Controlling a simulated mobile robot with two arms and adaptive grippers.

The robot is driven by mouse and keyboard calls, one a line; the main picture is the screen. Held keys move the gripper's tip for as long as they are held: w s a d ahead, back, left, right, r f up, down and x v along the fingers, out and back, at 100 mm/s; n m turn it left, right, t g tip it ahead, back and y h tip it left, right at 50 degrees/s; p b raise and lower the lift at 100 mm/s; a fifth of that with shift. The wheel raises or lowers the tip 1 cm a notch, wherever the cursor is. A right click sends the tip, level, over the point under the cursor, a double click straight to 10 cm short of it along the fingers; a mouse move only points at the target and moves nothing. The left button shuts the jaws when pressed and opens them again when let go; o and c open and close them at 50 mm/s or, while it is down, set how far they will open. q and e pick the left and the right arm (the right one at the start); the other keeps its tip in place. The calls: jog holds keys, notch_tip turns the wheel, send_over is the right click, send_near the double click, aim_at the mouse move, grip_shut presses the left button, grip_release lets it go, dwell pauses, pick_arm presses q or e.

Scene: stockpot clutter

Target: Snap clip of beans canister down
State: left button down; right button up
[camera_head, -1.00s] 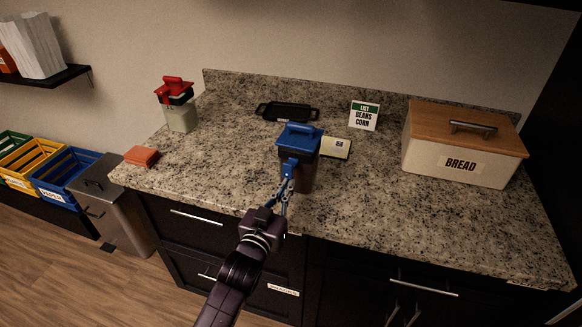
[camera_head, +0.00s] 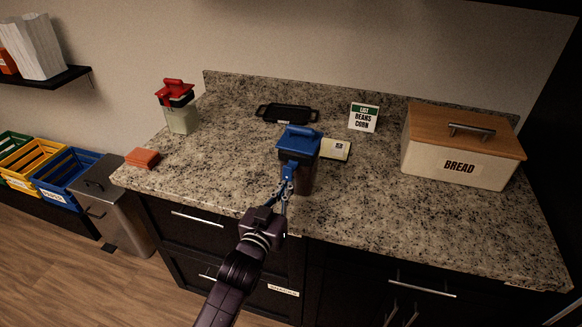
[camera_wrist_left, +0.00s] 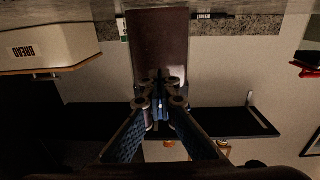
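A canister with a blue lid (camera_head: 298,136) and dark brown contents (camera_head: 307,178) stands near the front edge of the counter. Its blue clip (camera_head: 289,171) points downward at the front of the lid; I cannot tell whether it is latched. My left gripper (camera_head: 286,186) is in front of the canister, its fingertips drawn together at the clip's lower end. In the left wrist view the fingertips (camera_wrist_left: 160,82) meet in front of the brown canister body (camera_wrist_left: 158,40), with a bit of blue (camera_wrist_left: 161,108) between the fingers. My right gripper is not in view.
A red-lidded canister (camera_head: 180,118), an orange block (camera_head: 142,158), a black tray (camera_head: 286,112), a yellowish card (camera_head: 336,150), a sign reading "LIST BEANS CORN" (camera_head: 364,117) and a bread box (camera_head: 455,165) stand on the counter (camera_head: 400,225).

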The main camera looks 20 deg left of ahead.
pick_arm(q)
jog(key=shift+r+p, duration=3.25)
jog(key=shift+r, duration=0.2)
jog(key=shift+f, duration=0.15)
jog(key=shift+f+b, duration=0.35)
jog(key=shift+f, duration=0.1)
jog(key=shift+s+p, duration=0.3)
jog(key=shift+s, duration=0.1)
jog(key=p, duration=0.2)
send_near(288, 167)
jog(key=shift+w+d, duration=0.1)
jog(key=shift+w, duration=0.95)
jog(key=shift+w+f, duration=0.1)
